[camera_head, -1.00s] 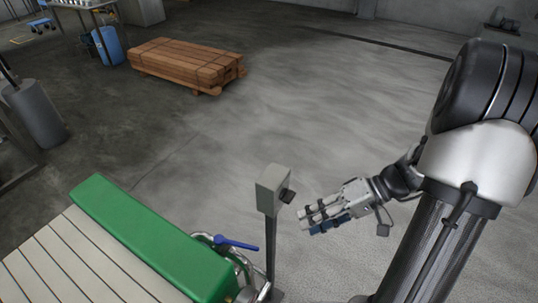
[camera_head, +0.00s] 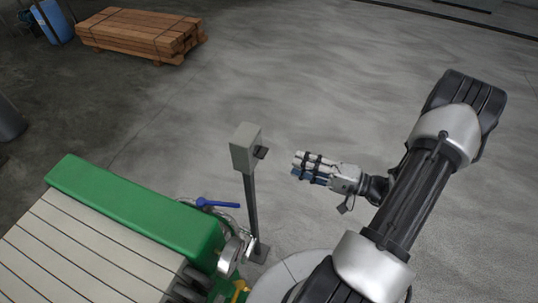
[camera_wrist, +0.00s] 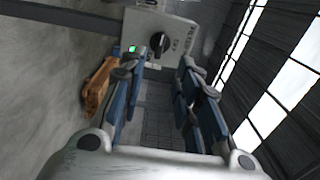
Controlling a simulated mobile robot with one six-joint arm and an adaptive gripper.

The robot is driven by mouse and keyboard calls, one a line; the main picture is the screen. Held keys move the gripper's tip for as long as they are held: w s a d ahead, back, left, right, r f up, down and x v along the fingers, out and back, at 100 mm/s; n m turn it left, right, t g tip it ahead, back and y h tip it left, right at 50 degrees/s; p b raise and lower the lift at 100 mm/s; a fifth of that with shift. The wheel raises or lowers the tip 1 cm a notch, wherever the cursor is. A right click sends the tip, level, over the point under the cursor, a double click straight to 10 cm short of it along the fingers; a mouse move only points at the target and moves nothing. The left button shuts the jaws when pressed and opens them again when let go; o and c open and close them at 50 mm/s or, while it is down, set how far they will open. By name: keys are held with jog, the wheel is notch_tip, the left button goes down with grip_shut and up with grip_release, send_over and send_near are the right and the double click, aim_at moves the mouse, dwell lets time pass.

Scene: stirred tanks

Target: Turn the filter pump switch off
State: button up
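The filter pump switch is a black rotary knob (camera_wrist: 159,41) on a grey control box (camera_wrist: 178,28), ahead of my gripper in the wrist view. A green light (camera_wrist: 132,48) glows left of the knob, and lettering runs along the panel's right side, too small to read fully. In the head view the box (camera_head: 245,147) stands on a thin post, with a dark part on its right side facing my gripper. My gripper (camera_head: 297,169) is to the right of the box, apart from it. In the wrist view its blue-padded fingers (camera_wrist: 160,80) are spread with nothing between them.
A green and white slatted machine (camera_head: 130,205) stands left of the post, with a blue-handled valve (camera_head: 215,204) and pipes beside the post's foot. A timber stack (camera_head: 140,33) and a blue drum (camera_head: 52,22) are farther back. The floor behind the box is clear.

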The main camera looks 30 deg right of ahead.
aim_at(266, 154)
jog(key=b+x, duration=0.1)
jog(key=x, duration=0.9)
jog(key=shift+w+a, duration=0.15)
grip_shut()
